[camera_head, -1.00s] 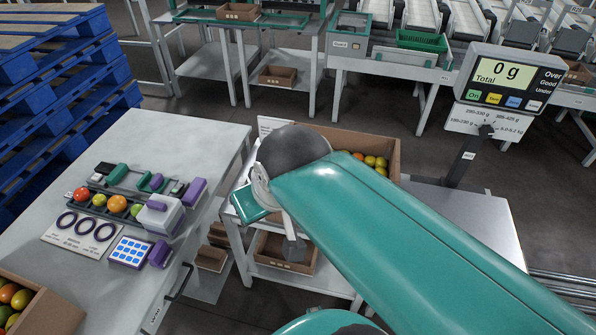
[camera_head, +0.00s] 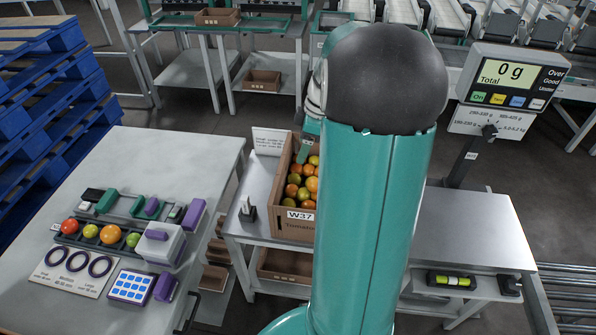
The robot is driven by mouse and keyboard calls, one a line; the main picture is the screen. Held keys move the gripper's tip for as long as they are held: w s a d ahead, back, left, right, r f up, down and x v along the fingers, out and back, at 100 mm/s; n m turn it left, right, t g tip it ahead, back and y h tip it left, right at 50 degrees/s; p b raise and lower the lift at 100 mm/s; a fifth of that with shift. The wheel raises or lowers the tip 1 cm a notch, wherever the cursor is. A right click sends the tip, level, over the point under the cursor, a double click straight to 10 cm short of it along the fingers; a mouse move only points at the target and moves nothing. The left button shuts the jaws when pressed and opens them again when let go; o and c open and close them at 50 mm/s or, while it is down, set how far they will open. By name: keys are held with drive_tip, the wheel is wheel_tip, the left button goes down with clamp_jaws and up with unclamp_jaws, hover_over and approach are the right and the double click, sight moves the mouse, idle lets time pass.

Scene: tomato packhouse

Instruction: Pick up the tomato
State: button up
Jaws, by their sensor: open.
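Several red, orange and green tomatoes (camera_head: 295,192) lie in a cardboard box (camera_head: 294,225) marked W37 on the middle bench. My large teal arm covers the box's right part. A row of tomatoes (camera_head: 110,234), from red to green, sits in a dark holder on the left table. Which tomato is meant cannot be told. My gripper (camera_head: 304,153) shows only in part, left of my arm's dark joint, over the back of the box. It is open, small in the view and partly hidden; I see no tomato held in it.
A scale display (camera_head: 512,75) reading 0 g stands at the right, above a bare metal bench top (camera_head: 465,230). The left table holds a ring card (camera_head: 76,268), a blue-buttoned pad (camera_head: 131,286) and purple-handled tools. Blue pallets (camera_head: 45,110) are stacked behind it.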

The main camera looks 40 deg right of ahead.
drive_tip(key=n+y, duration=0.1)
drive_tip(key=n, duration=0.1)
approach(315, 185)
wheel_tip(315, 185, up, 3)
drive_tip(key=d, duration=0.2)
drive_tip(key=shift+t, duration=0.3)
drive_tip(key=x, duration=0.8)
drive_tip(key=shift+s+d+f, duration=0.2)
drive_tip(key=shift+s+f, duration=0.05)
drive_tip(key=shift+x, duration=2.7)
drive_tip(key=shift+s+d, duration=0.1)
drive_tip(key=c, duration=0.8)
